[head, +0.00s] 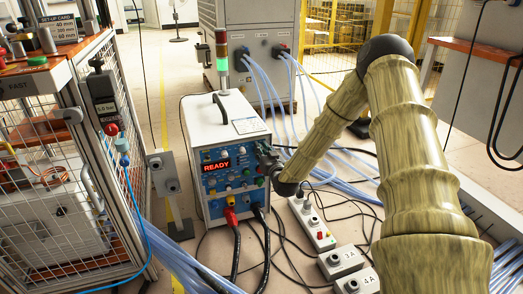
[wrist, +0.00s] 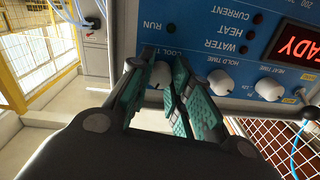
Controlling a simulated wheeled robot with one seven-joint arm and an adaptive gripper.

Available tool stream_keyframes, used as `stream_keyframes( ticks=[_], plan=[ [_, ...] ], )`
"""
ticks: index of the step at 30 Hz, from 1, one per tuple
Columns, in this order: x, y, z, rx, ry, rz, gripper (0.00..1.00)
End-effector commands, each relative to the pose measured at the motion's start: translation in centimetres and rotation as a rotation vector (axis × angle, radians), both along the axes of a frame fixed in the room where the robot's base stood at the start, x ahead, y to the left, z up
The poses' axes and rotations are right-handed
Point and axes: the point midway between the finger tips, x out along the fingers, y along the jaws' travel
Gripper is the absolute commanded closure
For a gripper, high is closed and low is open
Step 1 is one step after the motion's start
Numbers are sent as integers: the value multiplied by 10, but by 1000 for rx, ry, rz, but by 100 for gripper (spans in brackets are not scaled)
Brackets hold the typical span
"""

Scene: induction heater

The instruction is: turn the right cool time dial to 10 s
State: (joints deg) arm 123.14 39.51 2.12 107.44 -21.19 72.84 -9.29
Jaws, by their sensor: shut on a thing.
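The cool time dial (wrist: 160,76) is a white knob on the heater's blue panel (wrist: 205,45), which appears upside down in the wrist view. Its label is partly covered by a finger. My gripper (wrist: 163,64) has its green-padded fingers on either side of this dial, shut on it. The dial's pointer and scale are too hidden to read. In the head view my gripper (head: 268,160) is at the right edge of the heater's front panel (head: 226,178), and the dial is hidden behind it.
The hold time dial (wrist: 220,82) and heat time dial (wrist: 268,88) are beside the gripped dial. The red display (head: 216,165) reads READY. Red and black cables run from the heater's front. A power strip (head: 312,224) and grey boxes (head: 342,262) lie on the floor nearby.

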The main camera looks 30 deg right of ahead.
Motion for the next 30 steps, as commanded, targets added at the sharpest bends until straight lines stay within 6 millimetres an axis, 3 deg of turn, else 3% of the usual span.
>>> stream_keyframes(
  ticks=[30],
  plan=[
    [0, 1, 2, -669, 162, 2, 100]
  ],
)
